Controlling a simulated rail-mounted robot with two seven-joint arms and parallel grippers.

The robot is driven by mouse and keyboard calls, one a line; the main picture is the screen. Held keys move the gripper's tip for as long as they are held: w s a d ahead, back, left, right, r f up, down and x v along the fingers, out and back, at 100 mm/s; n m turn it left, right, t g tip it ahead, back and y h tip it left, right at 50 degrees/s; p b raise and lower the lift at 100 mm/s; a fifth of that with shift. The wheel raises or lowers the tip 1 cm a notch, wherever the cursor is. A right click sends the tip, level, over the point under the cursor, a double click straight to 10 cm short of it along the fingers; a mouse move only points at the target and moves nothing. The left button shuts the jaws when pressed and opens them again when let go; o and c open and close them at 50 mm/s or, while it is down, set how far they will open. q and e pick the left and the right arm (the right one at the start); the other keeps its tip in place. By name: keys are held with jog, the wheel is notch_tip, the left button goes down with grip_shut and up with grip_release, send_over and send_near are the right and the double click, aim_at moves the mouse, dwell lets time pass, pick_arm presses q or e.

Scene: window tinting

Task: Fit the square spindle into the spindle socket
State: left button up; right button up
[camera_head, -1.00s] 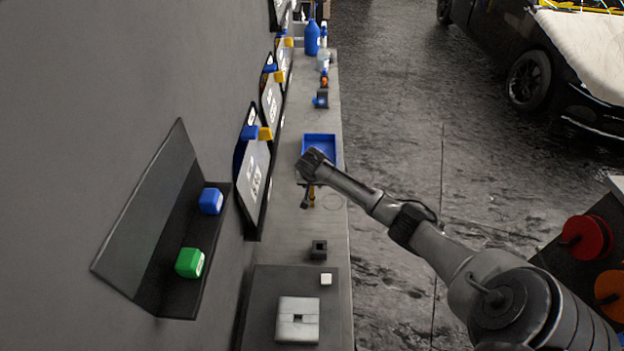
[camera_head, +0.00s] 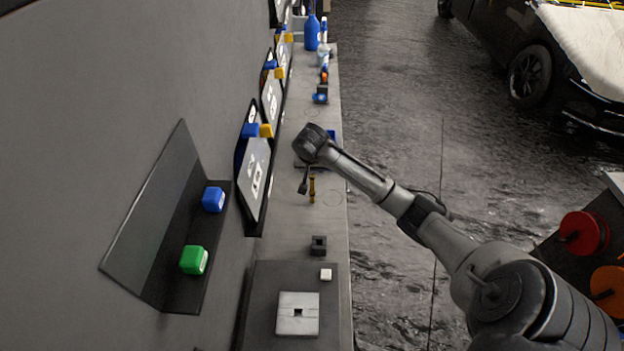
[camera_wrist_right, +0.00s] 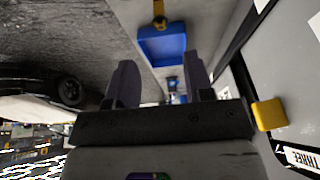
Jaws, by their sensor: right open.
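A light square block with a dark square hole, which looks like the spindle socket (camera_head: 297,314), lies on a dark mat near the front of the bench. A slim brass-yellow piece (camera_head: 311,189), possibly the square spindle, is farther back on the bench; its shape is too small to be sure. My right gripper (camera_head: 303,185) is above the bench, just left of the brass piece in the head view. In the right wrist view its fingers (camera_wrist_right: 160,82) are apart with nothing between them. A yellow piece (camera_wrist_right: 158,12) shows at that view's top edge. My left gripper is not in view.
A black block with a recess (camera_head: 318,246) and a small white cube (camera_head: 326,275) are near the socket. A blue tray (camera_wrist_right: 162,45) is mostly hidden by my arm in the head view. A wall shelf (camera_head: 185,285) holds blue and green blocks.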

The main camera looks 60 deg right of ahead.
jog(key=shift+w+r, duration=0.1)
dwell(0.3)
jog(key=w+d+r+t, duration=0.2)
jog(key=w+r, duration=0.2)
jog(key=r, duration=0.2)
jog(key=g, duration=0.2)
send_near(312, 176)
jog(key=b+x, duration=0.1)
jog(key=x, duration=1.1)
jog(key=shift+d+f, duration=0.15)
jog(key=shift+f, duration=0.25)
grip_shut()
